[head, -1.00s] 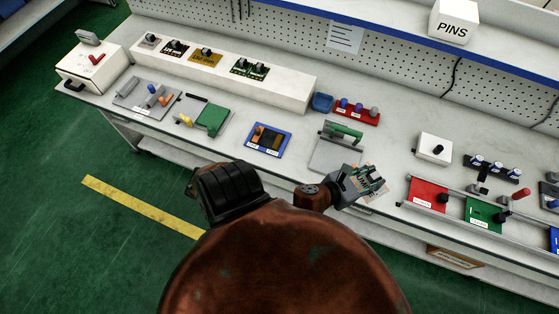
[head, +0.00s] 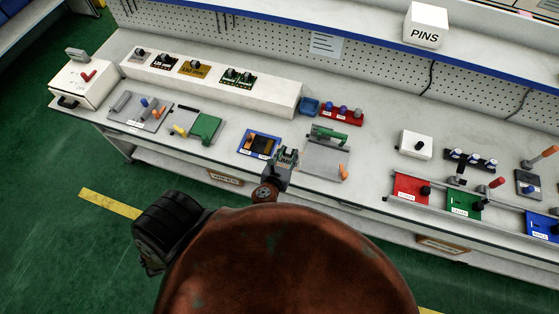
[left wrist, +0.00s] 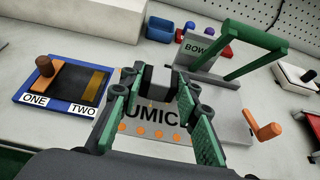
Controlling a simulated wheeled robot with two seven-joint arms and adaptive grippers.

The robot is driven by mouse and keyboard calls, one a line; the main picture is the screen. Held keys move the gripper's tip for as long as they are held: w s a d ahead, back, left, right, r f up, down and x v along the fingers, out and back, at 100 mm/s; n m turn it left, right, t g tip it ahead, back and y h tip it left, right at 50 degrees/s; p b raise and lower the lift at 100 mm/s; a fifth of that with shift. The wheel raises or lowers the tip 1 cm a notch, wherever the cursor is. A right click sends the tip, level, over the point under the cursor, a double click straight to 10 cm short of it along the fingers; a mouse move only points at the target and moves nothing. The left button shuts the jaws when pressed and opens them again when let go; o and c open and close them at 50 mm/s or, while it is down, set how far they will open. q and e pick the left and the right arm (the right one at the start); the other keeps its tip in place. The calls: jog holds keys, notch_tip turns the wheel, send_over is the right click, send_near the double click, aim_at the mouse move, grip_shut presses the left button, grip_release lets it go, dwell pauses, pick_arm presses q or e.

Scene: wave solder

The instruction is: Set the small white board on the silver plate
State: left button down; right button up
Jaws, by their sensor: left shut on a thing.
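The small white board (left wrist: 150,125) has dark lettering, partly hidden, and a row of orange dots. My left gripper (head: 287,158) is shut on it, with a dark grip block between the fingers in the left wrist view (left wrist: 160,82). The board is mostly hidden behind the gripper in the head view. The silver plate (head: 323,165) lies on the bench just right of the gripper, with a green handle frame at its back and an orange lever at its front right. It also shows in the left wrist view (left wrist: 232,112), right of and behind the board. My right gripper is out of view.
A blue fixture (head: 247,151) marked ONE and TWO lies left of the gripper. A blue bin (head: 309,106) and a red rack (head: 341,117) stand behind the plate. A white box (head: 414,145) and a rail with red, green and blue blocks are right.

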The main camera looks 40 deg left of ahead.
aim_at(281, 165)
pick_arm(q)
jog(key=f, duration=0.2)
jog(key=s+a+f+p, duration=0.1)
jog(key=f, duration=0.1)
jog(key=s+f, duration=0.1)
jog(key=f, duration=0.1)
jog(key=shift+s+a+f, duration=0.1)
jog(key=shift+a, duration=0.15)
jog(key=shift+s+f, duration=0.2)
jog(key=shift+f, duration=0.3)
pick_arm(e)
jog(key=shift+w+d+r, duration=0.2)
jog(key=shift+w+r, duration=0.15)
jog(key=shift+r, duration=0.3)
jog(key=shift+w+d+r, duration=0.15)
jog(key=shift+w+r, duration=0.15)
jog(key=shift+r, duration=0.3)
pick_arm(q)
jog(key=shift+p, duration=0.35)
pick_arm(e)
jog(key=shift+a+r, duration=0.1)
